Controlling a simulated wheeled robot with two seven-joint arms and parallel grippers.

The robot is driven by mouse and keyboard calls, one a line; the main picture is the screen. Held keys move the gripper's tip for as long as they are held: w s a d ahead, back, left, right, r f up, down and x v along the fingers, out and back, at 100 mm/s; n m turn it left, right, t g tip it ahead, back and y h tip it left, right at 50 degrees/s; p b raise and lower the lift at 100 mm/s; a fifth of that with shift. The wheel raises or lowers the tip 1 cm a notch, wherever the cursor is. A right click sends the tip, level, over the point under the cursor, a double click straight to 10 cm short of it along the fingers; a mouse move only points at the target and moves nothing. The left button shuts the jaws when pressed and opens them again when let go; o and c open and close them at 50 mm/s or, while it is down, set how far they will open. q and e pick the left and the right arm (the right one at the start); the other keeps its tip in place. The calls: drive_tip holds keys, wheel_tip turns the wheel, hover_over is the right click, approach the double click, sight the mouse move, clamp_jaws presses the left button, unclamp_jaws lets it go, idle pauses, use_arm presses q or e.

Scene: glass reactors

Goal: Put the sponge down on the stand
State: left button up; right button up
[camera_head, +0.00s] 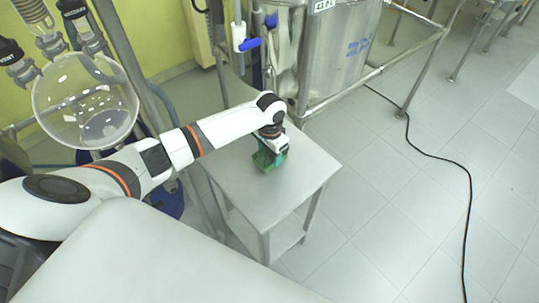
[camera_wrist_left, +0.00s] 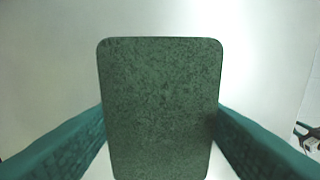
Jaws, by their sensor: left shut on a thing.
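The sponge (camera_wrist_left: 160,105) is a dark green, speckled block with rounded corners, between the two teal fingers of my left gripper in the left wrist view. My left gripper (camera_head: 268,160) is shut on it and points down at the stand in the head view. There the sponge is mostly hidden by the gripper. The stand (camera_head: 305,178) is a small grey metal table with a lower shelf. The gripper is over the back left part of its top. I cannot tell whether the sponge touches the top. My right gripper is not in view.
A round glass flask (camera_head: 85,100) stands at the left, near my left arm. A steel vessel (camera_head: 335,50) on a tubular frame stands behind the stand. A black cable (camera_head: 462,165) lies on the tiled floor at the right. The front and right of the stand's top are clear.

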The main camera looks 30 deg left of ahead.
sight(270, 154)
use_arm(q)
drive_tip(key=shift+f, duration=0.8)
drive_tip(key=shift+f, duration=0.15)
drive_tip(key=o, duration=0.9)
drive_tip(key=shift+o, duration=0.2)
wheel_tip(270, 154, up, 12)
drive_tip(key=shift+r+b, duration=0.2)
drive_tip(key=shift+b, duration=0.15)
